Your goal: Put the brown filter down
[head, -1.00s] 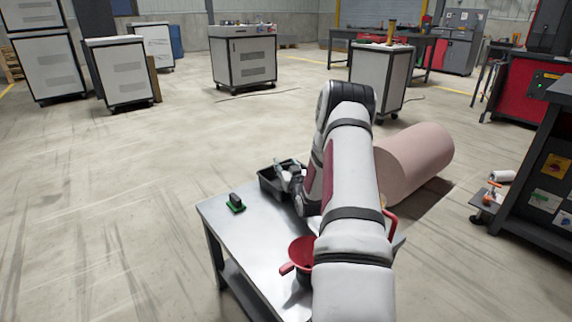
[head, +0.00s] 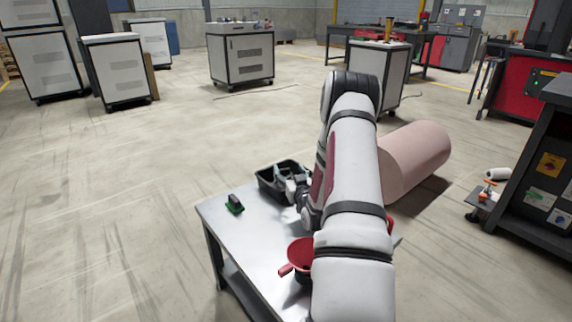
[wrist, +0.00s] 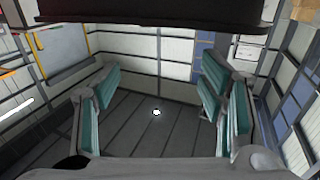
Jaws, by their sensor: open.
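I cannot make out a brown filter in either view. My gripper (head: 285,181) is at the black bin on the table's far end, partly hidden by my arm in the head view. In the wrist view my gripper (wrist: 158,90) is open, its teal-padded fingers wide apart with nothing between them. Past the fingers are grey panels and a small bright spot. A dark brown-black edge (wrist: 150,14) spans the top of the wrist view; I cannot tell what it is.
A large pinkish cylinder (head: 417,160) lies on the floor to the right. The table's left part is clear.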

